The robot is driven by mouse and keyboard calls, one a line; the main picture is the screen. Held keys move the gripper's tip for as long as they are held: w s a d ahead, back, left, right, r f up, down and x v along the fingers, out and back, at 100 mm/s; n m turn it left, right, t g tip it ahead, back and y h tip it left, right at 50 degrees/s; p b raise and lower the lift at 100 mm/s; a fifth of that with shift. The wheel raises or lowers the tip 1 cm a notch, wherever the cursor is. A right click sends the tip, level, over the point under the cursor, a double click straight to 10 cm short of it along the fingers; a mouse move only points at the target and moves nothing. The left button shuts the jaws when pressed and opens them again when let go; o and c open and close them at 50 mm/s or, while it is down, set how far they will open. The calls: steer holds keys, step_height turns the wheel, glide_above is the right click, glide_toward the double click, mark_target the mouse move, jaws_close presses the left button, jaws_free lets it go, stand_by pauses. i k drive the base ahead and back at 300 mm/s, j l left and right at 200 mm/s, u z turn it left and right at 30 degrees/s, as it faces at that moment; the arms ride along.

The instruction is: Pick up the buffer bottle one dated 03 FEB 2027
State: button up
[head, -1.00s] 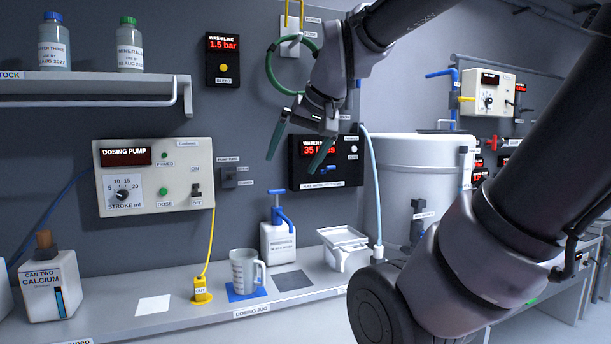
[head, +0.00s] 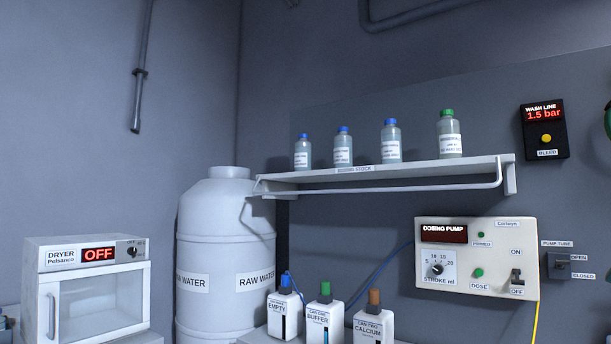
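Several grey bottles stand upright in a row on the wall shelf (head: 400,174) in the head view. Three have blue caps: the left bottle (head: 303,153), the second bottle (head: 343,150) and the third bottle (head: 390,143). The right bottle (head: 448,137) has a green cap. Their white labels are too small to read, so I cannot tell which one is dated 03 FEB 2027. My gripper is outside the view.
Below the shelf stand a white can marked EMPTY (head: 285,313), a BUFFER can (head: 325,320) and a CALCIUM can (head: 373,325). A raw water tank (head: 222,265) and a dryer (head: 90,290) are at left. The dosing pump panel (head: 475,258) is right, below the shelf.

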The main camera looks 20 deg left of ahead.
mark_target(303, 148)
steer(key=u, duration=1.2)
